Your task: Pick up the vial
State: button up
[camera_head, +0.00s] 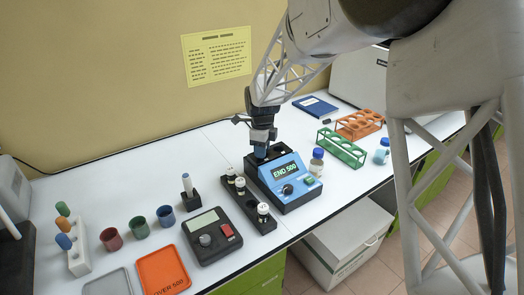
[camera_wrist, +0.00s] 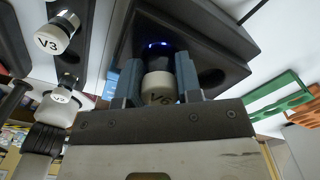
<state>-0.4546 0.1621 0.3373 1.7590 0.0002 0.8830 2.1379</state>
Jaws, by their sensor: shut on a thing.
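My gripper (camera_head: 262,150) points down over the back of the blue device in the head view. In the wrist view its two blue-grey fingers (camera_wrist: 160,85) are shut on a vial (camera_wrist: 158,87) with a white cap, whose label looks like V6. The vial's far end is at a blue-lit opening in the dark block (camera_wrist: 205,45) of the device; how deep it sits I cannot tell. The blue device (camera_head: 285,178) shows "END 500". Other white-capped vials stand in a black rack (camera_head: 250,204) left of it; one vial (camera_wrist: 57,32) reads V3.
A black instrument (camera_head: 212,237), an orange tray (camera_head: 163,271) and a grey tray (camera_head: 108,284) lie at front left, with coloured cups behind. Green (camera_head: 342,147) and orange (camera_head: 360,124) racks and a blue-capped bottle (camera_head: 317,161) stand right of the device. Bare table lies behind the rack.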

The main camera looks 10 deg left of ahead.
jog(key=shift+r, duration=0.1)
jog(key=shift+r, duration=0.85)
jog(key=shift+s+r, duration=0.15)
jog(key=shift+r, duration=0.75)
jog(key=s+d, duration=0.2)
jog(key=s, duration=0.2)
jog(key=s+d+r, duration=0.1)
jog(key=s+d, duration=0.1)
jog(key=s, duration=0.3)
jog(key=s+d, duration=0.2)
jog(key=s, duration=0.3)
jog(key=shift+d+r, duration=0.15)
jog(key=shift+d, duration=0.25)
jog(key=shift+s, duration=0.1)
jog(key=shift+s+a+f+n, duration=0.3)
jog(key=shift+a+f+n, duration=0.25)
jog(key=shift+a+n, duration=0.55)
jog(key=shift+s+a+f+n, duration=0.25)
jog(key=shift+a+f+n, duration=0.3)
jog(key=shift+a+n, duration=0.5)
jog(key=shift+s+a+f+n, duration=0.3)
jog(key=shift+a+f+n, duration=0.25)
jog(key=shift+a+n, duration=0.55)
jog(key=shift+a+f+m, duration=0.15)
jog(key=shift+m, duration=0.1)
jog(key=shift+f, duration=2.55)
